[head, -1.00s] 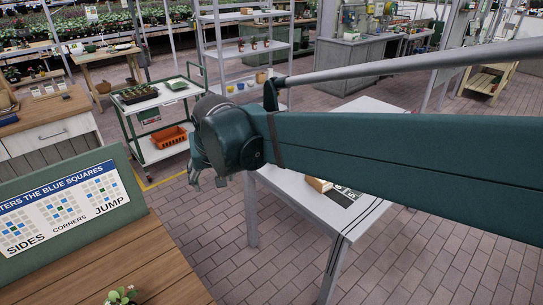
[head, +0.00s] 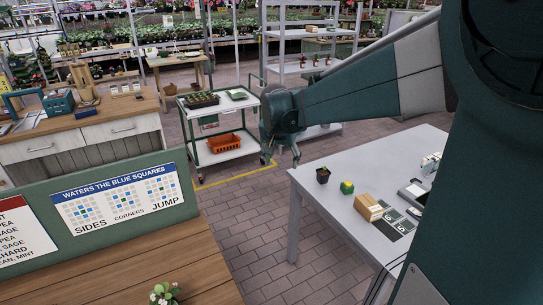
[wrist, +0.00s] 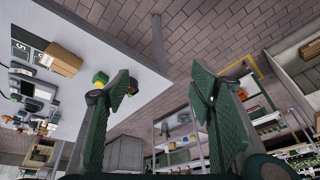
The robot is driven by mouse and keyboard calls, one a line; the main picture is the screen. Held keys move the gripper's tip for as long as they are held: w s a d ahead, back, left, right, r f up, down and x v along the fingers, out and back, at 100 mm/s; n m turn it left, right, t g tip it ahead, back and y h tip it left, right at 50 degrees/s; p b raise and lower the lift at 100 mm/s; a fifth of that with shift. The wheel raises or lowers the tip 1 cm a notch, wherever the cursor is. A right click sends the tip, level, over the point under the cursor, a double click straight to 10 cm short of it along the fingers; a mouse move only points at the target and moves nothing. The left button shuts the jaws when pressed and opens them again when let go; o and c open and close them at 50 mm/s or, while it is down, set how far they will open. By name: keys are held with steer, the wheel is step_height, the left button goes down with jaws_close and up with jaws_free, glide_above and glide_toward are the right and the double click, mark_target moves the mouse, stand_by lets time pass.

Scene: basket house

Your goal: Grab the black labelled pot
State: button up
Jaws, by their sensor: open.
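A small black pot (head: 323,177) with a green seedling stands upright on the white table near its far left corner. Any label on it is too small to make out. In the wrist view, a dark pot (wrist: 134,87) shows at the table edge, partly hidden by the left finger. My gripper (head: 296,152) is left of and above the pot, pointing down beside the table corner. In the wrist view my gripper (wrist: 165,95) has its two green fingers wide apart with nothing between them.
On the white table (head: 345,225), a yellow-green item (head: 347,187) sits right of the pot. A cardboard box (head: 369,207) and dark numbered cards (head: 395,222) lie nearer. A cart (head: 225,155) with an orange crate (head: 224,143) stands behind. Brick floor is open left of the table.

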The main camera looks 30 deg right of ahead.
steer(key=w+d+f+m+g+h+p, duration=0.1)
steer(key=w+d+f+m, duration=0.1)
steer(key=w+d+f, duration=0.4)
steer(key=w+d+f+m+g+p, duration=0.1)
steer(key=w+d+m, duration=0.2)
steer(key=d, duration=0.6)
steer(key=m+g+p, duration=0.2)
steer(key=m, duration=0.2)
glide_above(323, 172)
steer(key=a, duration=0.3)
step_height(323, 172, down, 12)
steer(key=shift+w+d+f+h, duration=0.1)
steer(key=shift+w+d+h, duration=0.05)
steer(key=shift+w+h, duration=0.15)
steer(key=shift+f, duration=0.1)
steer(key=shift+x, duration=1.2)
steer(key=shift+d+f, duration=0.1)
steer(key=shift+b+x, duration=0.5)
steer(key=shift+x, duration=1.95)
steer(key=shift+d, duration=0.1)
steer(key=c, duration=1)
